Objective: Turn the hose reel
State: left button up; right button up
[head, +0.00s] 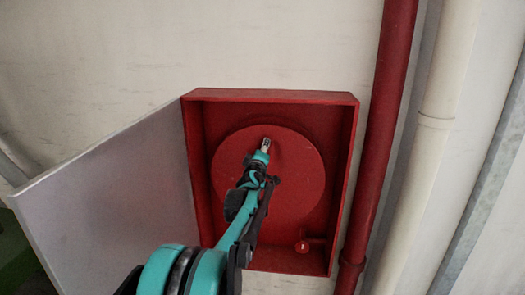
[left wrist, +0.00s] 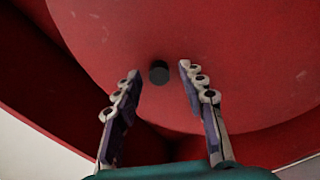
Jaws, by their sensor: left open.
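The red hose reel (head: 305,165) is a flat round disc inside an open red wall cabinet. Its red face (left wrist: 240,50) fills most of the left wrist view. A small dark round knob or hole (left wrist: 159,74) shows on the face. My left gripper (head: 265,145) is in front of the reel, over its upper middle in the head view. In the left wrist view the left gripper (left wrist: 160,70) is open, with one finger on each side of the dark spot. I cannot tell whether the fingertips touch the reel. My right gripper is not in view.
The red cabinet (head: 270,96) has a raised frame around the reel. Its pale door (head: 115,215) stands open to the left. A small red valve handle (head: 302,247) sits at the lower right inside. A red pipe (head: 383,120) and a cream pipe (head: 437,120) run along the right.

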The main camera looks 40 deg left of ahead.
pick_arm(q)
jog(key=shift+s, duration=0.1)
jog(key=v, duration=1.2)
